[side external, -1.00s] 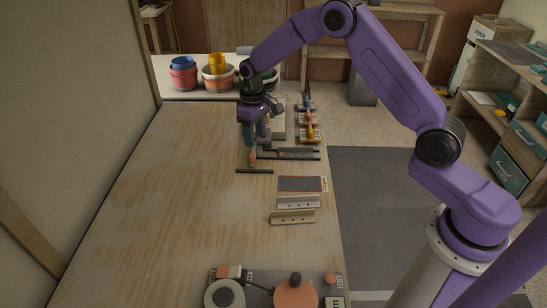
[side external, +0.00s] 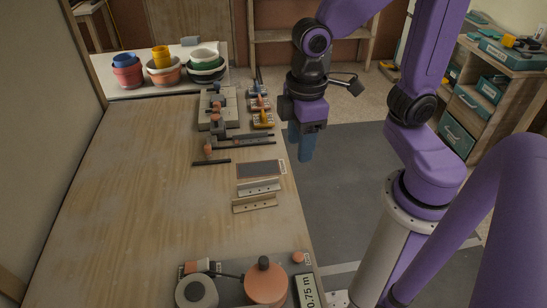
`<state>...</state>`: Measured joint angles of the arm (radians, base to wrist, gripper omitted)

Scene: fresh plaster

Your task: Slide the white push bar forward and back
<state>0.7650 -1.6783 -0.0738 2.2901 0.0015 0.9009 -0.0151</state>
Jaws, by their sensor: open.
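Two pale L-shaped bars lie across the right part of the wooden table. The farther one (side external: 259,187) is whitish and the nearer one (side external: 255,203) is more beige; the farther one best fits the white push bar. Both have small dark holes along their faces. My gripper (side external: 306,152), with blue fingers pointing down, is open and empty. It appears beyond the table's right edge, over the grey floor mat, apart from both bars. The gap between its fingers is hard to see from this side.
A dark panel (side external: 261,169) lies behind the bars, then dark rails (side external: 243,140) with an orange-tipped part. Orange tools (side external: 262,115) and a grey block (side external: 215,95) stand farther back. A round orange pot (side external: 264,283) is in front. The table's left side is clear.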

